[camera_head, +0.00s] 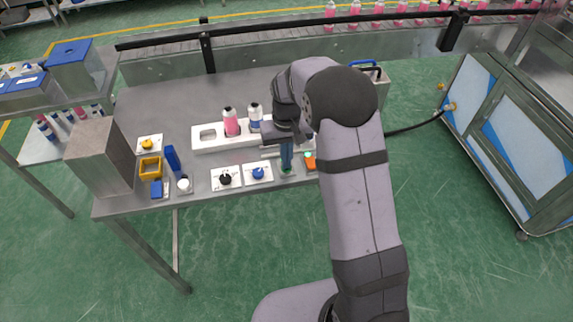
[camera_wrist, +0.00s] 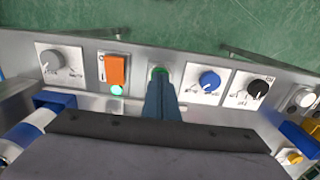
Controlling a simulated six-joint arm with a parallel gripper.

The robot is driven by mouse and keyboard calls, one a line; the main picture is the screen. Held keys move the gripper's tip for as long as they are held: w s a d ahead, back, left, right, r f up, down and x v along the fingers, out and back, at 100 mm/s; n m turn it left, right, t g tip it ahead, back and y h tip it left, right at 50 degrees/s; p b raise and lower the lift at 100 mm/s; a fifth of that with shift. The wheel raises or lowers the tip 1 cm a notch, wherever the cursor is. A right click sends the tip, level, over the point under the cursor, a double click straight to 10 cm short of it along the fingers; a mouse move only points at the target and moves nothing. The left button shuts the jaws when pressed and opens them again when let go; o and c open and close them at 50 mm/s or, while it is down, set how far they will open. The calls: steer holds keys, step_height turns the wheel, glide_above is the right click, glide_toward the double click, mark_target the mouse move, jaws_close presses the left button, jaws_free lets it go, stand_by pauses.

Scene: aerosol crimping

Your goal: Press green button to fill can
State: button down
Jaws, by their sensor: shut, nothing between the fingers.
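The green button (camera_wrist: 160,71) sits on the front panel, between the orange switch and the blue knob; its lower part is hidden by my fingers. My gripper (camera_wrist: 161,82) is shut and empty, with its fingertips right at the button in the wrist view. Whether they touch it I cannot tell. In the head view my gripper (camera_head: 287,168) points down onto the button's place at the table's front. A pink can (camera_head: 231,123) and a white-and-blue can (camera_head: 255,115) stand upright behind, in a white holder (camera_head: 208,147). My arm hides part of the station.
An orange switch (camera_wrist: 117,70) with a lit green lamp (camera_wrist: 117,90) is beside the button. A blue knob (camera_wrist: 208,82), a black knob (camera_wrist: 258,88) and a grey knob (camera_wrist: 62,58) share the panel. A metal box (camera_head: 98,155) stands at the table's left.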

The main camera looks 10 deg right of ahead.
steer(key=shift+r+p, duration=2.4)
steer(key=shift+r, duration=0.55)
step_height(320, 180, up, 5)
steer(key=p, duration=0.4)
